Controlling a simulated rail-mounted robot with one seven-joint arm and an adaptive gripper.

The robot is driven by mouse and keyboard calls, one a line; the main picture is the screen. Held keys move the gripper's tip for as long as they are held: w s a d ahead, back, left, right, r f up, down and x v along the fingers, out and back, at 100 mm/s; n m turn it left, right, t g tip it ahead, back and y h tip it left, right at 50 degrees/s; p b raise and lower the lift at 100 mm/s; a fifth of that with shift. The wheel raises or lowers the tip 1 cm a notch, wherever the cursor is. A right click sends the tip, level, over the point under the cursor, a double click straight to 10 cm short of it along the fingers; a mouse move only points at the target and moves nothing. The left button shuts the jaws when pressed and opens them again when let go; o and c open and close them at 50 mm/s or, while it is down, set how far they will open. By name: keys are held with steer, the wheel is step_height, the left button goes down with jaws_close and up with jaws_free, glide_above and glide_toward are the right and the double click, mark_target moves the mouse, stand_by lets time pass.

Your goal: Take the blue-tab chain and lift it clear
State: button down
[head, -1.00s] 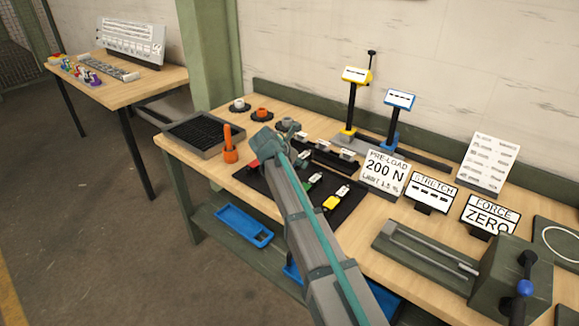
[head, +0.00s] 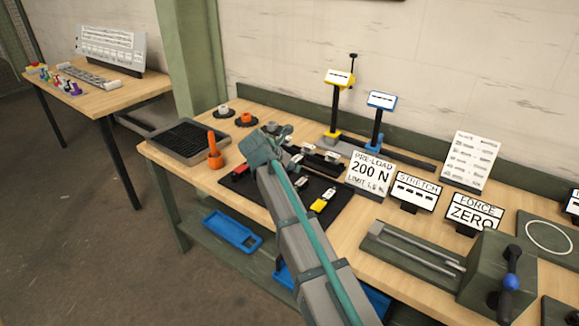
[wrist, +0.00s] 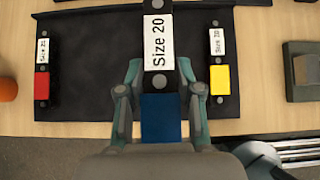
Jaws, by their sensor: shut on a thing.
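The blue-tab chain (wrist: 160,118) is in my gripper in the wrist view, its blue tab towards me and its white "Size 20" label upright beyond. My gripper (wrist: 160,72) has a finger on each side and is shut on it. The chain looks larger than its neighbours and overlaps the mat's far edge, so it appears raised above the mat.
The dark mat (wrist: 95,85) holds a red-tab chain (wrist: 42,85) at left and a yellow-tab chain (wrist: 220,80) at right. In the head view, a black tray (head: 190,138), orange upright tool (head: 214,150), sign stands (head: 370,172) and a yellow post (head: 335,100) stand around.

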steer(key=shift+r+p, duration=3.95)
steer(key=shift+r, duration=0.85)
steer(key=shift+f, duration=0.1)
